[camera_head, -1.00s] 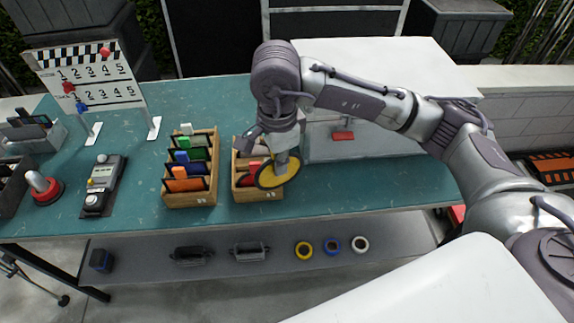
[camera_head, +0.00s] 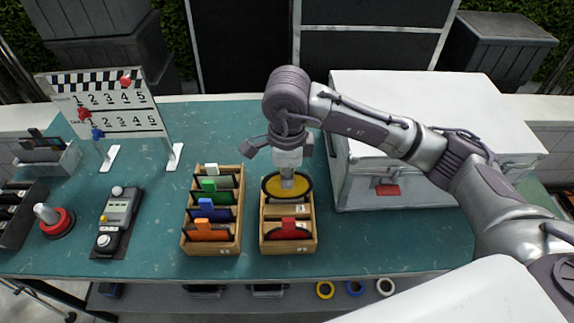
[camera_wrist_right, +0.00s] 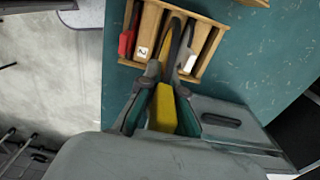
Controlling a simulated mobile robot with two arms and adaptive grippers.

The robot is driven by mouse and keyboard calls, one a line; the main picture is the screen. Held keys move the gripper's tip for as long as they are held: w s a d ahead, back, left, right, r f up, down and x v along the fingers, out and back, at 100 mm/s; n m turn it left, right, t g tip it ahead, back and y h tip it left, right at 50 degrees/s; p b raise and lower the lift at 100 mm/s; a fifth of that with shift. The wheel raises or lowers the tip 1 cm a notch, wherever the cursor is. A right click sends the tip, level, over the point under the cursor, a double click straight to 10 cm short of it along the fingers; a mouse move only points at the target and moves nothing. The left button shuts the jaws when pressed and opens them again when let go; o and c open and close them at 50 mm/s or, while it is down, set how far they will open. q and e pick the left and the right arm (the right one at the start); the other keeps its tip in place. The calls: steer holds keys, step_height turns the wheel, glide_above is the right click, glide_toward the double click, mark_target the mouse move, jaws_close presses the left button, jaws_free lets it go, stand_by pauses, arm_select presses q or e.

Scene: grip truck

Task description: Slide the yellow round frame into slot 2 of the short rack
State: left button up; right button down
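The yellow round frame (camera_head: 301,189) has a dark rim and a yellow face. My right gripper (camera_head: 288,181) holds it from above at the back end of the short rack (camera_head: 288,248). In the right wrist view, my right gripper (camera_wrist_right: 162,112) is shut on the frame's yellow tab (camera_wrist_right: 165,106), and the dark rim reaches over the short rack (camera_wrist_right: 208,65). Whether the rim is inside a slot or just above the rack, I cannot tell. A red-tabbed frame (camera_head: 288,229) stands in the short rack's front slot. A label "2" (camera_wrist_right: 142,51) shows on the rack. My left gripper is not in view.
A longer wooden rack (camera_head: 212,247) with white, green, blue and orange frames stands close on the left. A white case (camera_head: 395,190) stands on the right. A control box (camera_head: 118,220) and red button (camera_head: 57,222) are further left. The table's front strip is clear.

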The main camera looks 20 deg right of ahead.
mark_target(287, 197)
steer(key=shift+f, duration=0.65)
steer(key=shift+s+f, duration=0.15)
steer(key=shift+f, duration=0.15)
step_height(287, 197, down, 3)
steer(key=shift+r+b, duration=0.1)
steer(key=shift+b, duration=0.4)
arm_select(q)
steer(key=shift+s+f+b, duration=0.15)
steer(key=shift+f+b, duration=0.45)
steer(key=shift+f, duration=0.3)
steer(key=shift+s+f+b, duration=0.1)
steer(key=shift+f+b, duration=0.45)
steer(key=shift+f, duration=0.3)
arm_select(e)
steer(key=shift+f, duration=1.25)
arm_select(q)
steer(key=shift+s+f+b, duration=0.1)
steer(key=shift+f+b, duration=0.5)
steer(key=shift+b, duration=0.05)
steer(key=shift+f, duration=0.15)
